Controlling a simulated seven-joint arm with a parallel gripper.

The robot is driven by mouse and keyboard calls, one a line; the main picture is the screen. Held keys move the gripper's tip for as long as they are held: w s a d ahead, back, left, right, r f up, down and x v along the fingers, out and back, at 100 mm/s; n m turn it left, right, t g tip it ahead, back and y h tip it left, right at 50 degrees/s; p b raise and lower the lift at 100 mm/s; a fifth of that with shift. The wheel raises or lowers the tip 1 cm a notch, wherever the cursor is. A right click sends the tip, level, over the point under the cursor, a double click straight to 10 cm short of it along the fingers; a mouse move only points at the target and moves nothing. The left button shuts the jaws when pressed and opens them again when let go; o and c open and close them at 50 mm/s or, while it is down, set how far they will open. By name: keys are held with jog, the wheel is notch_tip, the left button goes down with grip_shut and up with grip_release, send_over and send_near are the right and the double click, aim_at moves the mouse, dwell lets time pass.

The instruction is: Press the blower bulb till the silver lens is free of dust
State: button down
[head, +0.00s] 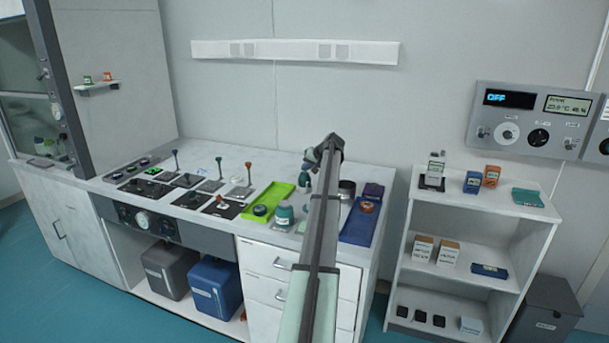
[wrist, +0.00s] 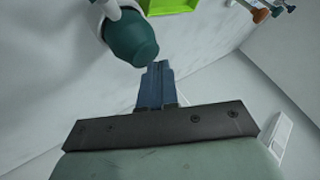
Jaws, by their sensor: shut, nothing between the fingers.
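In the head view my arm crosses the bench and hides much of my gripper. Several small posts with coloured tops stand on dark plates at the left of the bench. I cannot tell the silver lens or any dust on it.
A bright green tray (head: 267,203) lies left of my arm. A blue tray (head: 357,228) lies right of it, near a dark cylinder (head: 346,189). A white shelf unit (head: 480,205) stands to the right. A control panel (head: 530,122) hangs on the wall.

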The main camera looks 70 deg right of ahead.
aim_at(306, 173)
jog(key=shift+r, duration=0.4)
jog(key=shift+r, duration=2.5)
jog(key=shift+w, duration=0.1)
